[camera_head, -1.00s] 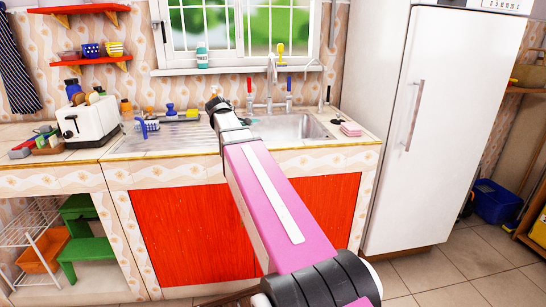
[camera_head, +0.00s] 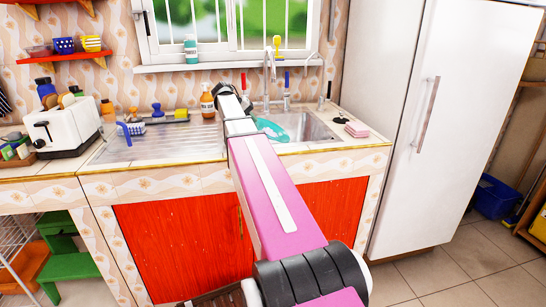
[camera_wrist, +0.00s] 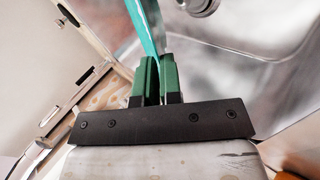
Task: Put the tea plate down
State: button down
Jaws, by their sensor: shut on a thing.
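The tea plate is teal (camera_head: 272,130) and shows in the head view just right of my arm's far end, over the sink basin. In the wrist view the tea plate (camera_wrist: 151,28) is seen edge-on, a thin strip rising from between green fingers. My gripper (camera_wrist: 158,66) is shut on the plate's edge. In the head view my arm hides the gripper itself. The steel sink (camera_head: 310,130) lies behind and below the plate. I cannot tell whether the plate touches the sink.
A tap (camera_head: 267,80) stands behind the sink. An orange soap bottle (camera_head: 208,102) stands left of my arm, with a blue dish brush (camera_head: 125,130) on the drainboard (camera_head: 150,150). A pink sponge stack (camera_head: 357,129) lies right of the basin. The drainboard's front is clear.

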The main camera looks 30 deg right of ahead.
aim_at(282, 137)
jog(key=s+d+f, duration=0.2)
jog(key=d, duration=0.1)
jog(key=s+d+f, duration=0.1)
jog(key=d+f, duration=0.1)
jog(key=d, duration=0.1)
jog(key=s+d+f, duration=0.2)
jog(key=d+f, duration=0.1)
jog(key=d, duration=0.1)
jog(key=shift+s, duration=0.3)
jog(key=shift+d+f, duration=0.1)
jog(key=shift+f, duration=1.9)
jog(key=c, duration=1.3)
grip_release()
jog(key=shift+r, duration=0.1)
jog(key=v, duration=1.2)
